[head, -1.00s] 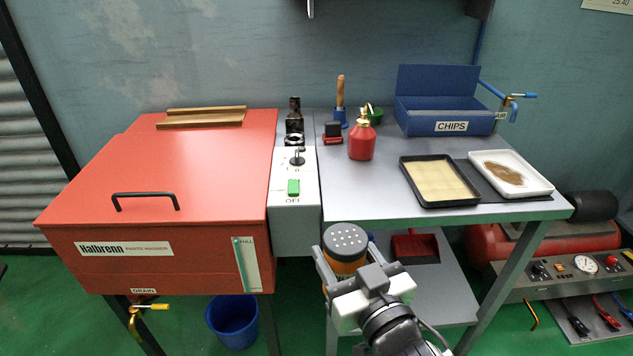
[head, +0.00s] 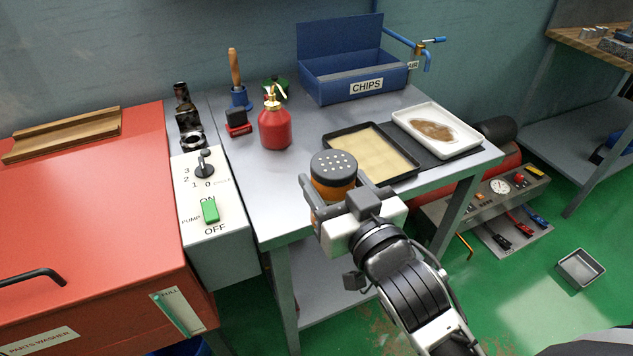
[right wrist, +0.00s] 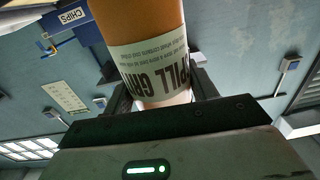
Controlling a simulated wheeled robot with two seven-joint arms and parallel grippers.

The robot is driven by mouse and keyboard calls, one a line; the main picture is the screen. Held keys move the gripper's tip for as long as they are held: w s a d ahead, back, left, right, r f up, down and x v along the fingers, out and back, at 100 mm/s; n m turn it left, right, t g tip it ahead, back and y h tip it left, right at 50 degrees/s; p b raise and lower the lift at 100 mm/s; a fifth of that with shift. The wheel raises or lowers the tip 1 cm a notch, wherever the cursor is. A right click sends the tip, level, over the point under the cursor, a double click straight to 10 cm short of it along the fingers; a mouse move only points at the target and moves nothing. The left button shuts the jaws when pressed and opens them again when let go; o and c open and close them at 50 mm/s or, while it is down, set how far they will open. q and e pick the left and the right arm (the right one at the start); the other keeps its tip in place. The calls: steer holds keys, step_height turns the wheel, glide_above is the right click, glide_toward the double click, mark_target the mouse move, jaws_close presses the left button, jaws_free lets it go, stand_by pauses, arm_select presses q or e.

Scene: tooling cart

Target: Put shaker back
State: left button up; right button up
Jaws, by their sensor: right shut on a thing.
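The shaker (head: 334,172) is an orange container with a dark grey lid full of holes. My right gripper (head: 335,192) is shut on its body and holds it upright at the front edge of the grey bench. In the right wrist view the shaker (right wrist: 150,45) fills the space between the fingers, with a white label reading in part "SPILL GR". I cannot tell how high its base is above the bench, as the gripper hides it. My left gripper is not in view.
On the bench (head: 270,185) stand a red can (head: 275,128), a dark tray (head: 372,152), a white tray (head: 437,130) with brown matter, and a blue CHIPS box (head: 355,80). The red parts washer (head: 90,210) and its switch panel (head: 205,190) are at left. Bare bench lies left of the shaker.

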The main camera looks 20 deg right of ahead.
steer(key=a+r+n+y, duration=0.2)
steer(key=a+r, duration=0.1)
steer(key=r, duration=0.4)
steer(key=shift+w+d+f, duration=0.2)
steer(key=shift+w+f, duration=2)
steer(key=shift+w, duration=0.1)
steer(key=shift+w+d+f, duration=0.25)
steer(key=shift+w+f, duration=1.95)
steer(key=shift+w, duration=0.1)
steer(key=shift+w+d+f, duration=0.2)
steer(key=shift+w+f, duration=2)
steer(key=shift+w, duration=0.1)
steer(key=shift+f+b, duration=0.2)
steer(key=shift+b, duration=0.15)
steer(key=o, duration=1.2)
steer(key=shift+c, duration=0.2)
